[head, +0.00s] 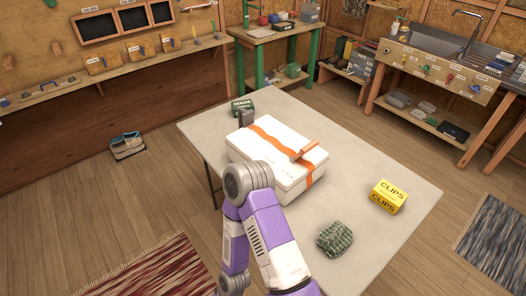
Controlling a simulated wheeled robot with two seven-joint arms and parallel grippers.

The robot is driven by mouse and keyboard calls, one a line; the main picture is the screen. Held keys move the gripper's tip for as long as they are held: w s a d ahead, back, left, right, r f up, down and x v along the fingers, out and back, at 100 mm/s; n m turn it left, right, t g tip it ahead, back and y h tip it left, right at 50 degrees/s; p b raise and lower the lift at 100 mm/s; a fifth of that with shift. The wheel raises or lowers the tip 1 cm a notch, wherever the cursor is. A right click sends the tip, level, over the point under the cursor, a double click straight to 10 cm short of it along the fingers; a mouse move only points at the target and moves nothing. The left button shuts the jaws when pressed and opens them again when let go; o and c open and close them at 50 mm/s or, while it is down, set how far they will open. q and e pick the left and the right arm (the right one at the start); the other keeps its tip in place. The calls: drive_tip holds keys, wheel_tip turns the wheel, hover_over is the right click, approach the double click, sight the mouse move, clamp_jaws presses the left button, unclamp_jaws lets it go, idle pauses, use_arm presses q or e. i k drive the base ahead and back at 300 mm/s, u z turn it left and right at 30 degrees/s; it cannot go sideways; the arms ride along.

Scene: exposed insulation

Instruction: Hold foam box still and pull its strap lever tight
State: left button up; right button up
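The white foam box (250,148) sits closed on the grey table. An orange strap (272,137) runs across its lid and down the near right side. The orange strap lever (304,150) is on top of the lid toward the right and looks tilted up from it. One purple and white arm of mine rises from the bottom edge, its bent joint in front of the box's near left corner, hiding part of that side. Neither gripper shows, and I cannot tell from this view whether either one touches the box.
On the grey table (375,250) stand a yellow clips box (387,196), a green checked cloth bundle (334,238), a small dark green box (243,104) and a dark grey object (246,118) close behind the foam box. The table's right part is mostly clear.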

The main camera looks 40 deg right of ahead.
sight(312, 144)
drive_tip(key=i, duration=2.15)
drive_tip(key=z, duration=2.95)
